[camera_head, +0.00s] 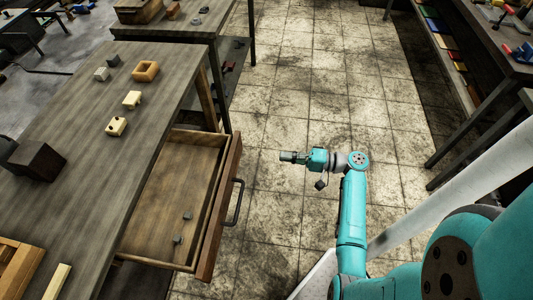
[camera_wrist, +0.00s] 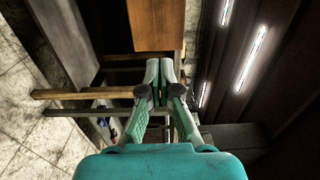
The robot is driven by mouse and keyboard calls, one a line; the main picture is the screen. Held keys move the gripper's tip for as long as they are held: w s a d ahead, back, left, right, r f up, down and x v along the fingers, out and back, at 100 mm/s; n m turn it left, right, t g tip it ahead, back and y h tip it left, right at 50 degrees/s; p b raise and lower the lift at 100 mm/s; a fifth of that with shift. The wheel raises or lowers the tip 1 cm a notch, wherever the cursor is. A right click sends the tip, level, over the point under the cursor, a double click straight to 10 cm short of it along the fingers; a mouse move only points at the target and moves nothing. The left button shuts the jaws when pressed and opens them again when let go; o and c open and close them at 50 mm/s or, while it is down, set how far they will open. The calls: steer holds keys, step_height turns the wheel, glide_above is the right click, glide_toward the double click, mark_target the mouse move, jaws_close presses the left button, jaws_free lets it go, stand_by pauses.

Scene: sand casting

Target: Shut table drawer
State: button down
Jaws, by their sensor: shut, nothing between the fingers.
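The table drawer (camera_head: 179,190) is pulled out from the right side of the wooden table (camera_head: 80,130) in the head view. Its wooden front carries a dark handle (camera_head: 236,203). Two small grey pieces (camera_head: 187,216) lie inside it. My gripper (camera_head: 284,156) is to the right of the drawer front and apart from it, pointing left toward the table side. In the wrist view the fingers (camera_wrist: 163,66) are together and empty. A brown wooden panel (camera_wrist: 155,25) shows beyond the fingertips, and I cannot tell surely whether it is the drawer front.
Wooden blocks (camera_head: 146,71) and a dark box (camera_head: 36,160) stand on the table. A second table (camera_head: 160,30) stands behind it. A workbench (camera_head: 490,45) with colored bins lines the right. The tiled floor (camera_head: 310,80) between is clear.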

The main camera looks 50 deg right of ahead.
mark_target(239, 151)
steer(key=x, duration=1.3)
steer(key=shift+w+a, duration=0.15)
steer(key=shift+w+a, duration=0.1)
steer(key=x, duration=2.3)
steer(key=shift+w+a, duration=0.2)
steer(key=shift+w, duration=0.1)
steer(key=shift+w+a, duration=0.15)
steer(key=shift+w, duration=0.1)
steer(key=shift+r, duration=0.15)
